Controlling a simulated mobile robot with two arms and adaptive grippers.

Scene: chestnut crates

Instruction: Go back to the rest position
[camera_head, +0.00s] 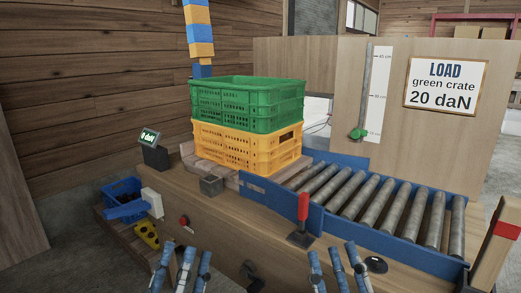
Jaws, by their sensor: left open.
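My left gripper (186,252) is at the bottom edge of the head view, left of centre. Its blue and white fingers are spread and nothing is between them. My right gripper (332,251) is at the bottom edge, right of centre. Its fingers are spread in the same way and look empty. Both are on the near side of the wooden bench (225,232), apart from the crates. A green crate (247,108) sits on a yellow crate (245,148) on the bench. The lower parts of both grippers are cut off by the frame.
A roller conveyor (372,202) with blue rails runs right of the crates. A red-handled lever (302,214) stands in front of it. A display (152,148) reading 0 daN and a blue bin (122,190) are at left. A sign (446,83) reads "LOAD green crate 20 daN".

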